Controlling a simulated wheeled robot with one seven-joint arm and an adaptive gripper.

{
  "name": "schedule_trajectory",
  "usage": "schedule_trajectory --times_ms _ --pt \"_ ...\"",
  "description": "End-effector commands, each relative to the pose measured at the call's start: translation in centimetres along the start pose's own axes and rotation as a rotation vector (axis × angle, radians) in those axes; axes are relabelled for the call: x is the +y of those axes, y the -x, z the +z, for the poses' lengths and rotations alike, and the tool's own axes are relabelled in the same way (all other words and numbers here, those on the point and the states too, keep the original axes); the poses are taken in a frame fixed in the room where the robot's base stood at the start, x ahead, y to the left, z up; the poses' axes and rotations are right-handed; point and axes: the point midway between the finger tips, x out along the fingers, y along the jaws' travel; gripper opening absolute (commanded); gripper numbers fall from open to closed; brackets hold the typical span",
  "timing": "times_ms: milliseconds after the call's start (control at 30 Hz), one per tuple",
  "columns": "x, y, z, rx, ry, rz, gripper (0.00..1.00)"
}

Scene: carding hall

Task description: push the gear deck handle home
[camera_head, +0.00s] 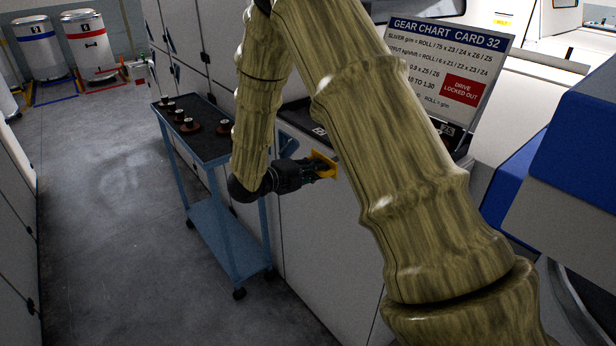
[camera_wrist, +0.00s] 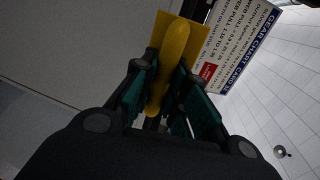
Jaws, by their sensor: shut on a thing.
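The yellow handle (camera_head: 323,165) sits on the front of the white machine cabinet, just below the dark gear deck (camera_head: 312,126). In the wrist view the handle (camera_wrist: 174,65) is a rounded yellow bar on a flat yellow plate. My gripper (camera_head: 312,170) reaches it from the left, with its fingers closed around the bar. In the wrist view the two dark green fingers of my gripper (camera_wrist: 164,85) lie on either side of the bar. My arm hides much of the deck, so I cannot tell how far it stands out.
A blue trolley (camera_head: 228,240) with dark weights on top stands left of the cabinet, close to my arm. A gear chart card (camera_head: 445,65) stands above the deck. A blue and grey housing (camera_head: 575,150) is at right. Floor (camera_head: 110,230) at left is free.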

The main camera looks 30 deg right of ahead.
Motion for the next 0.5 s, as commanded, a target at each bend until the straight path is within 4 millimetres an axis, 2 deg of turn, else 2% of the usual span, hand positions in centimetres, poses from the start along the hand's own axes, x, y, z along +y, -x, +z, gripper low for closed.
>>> schedule_trajectory --times_ms 100,200,500 --pt "-0.1 -2.2 0.0 0.002 -0.004 -0.002 0.00" --pt "-0.5 -3.5 0.0 0.001 -0.003 -0.001 0.00" --pt "-1.0 -4.2 -0.1 0.003 -0.002 -0.002 0.00"
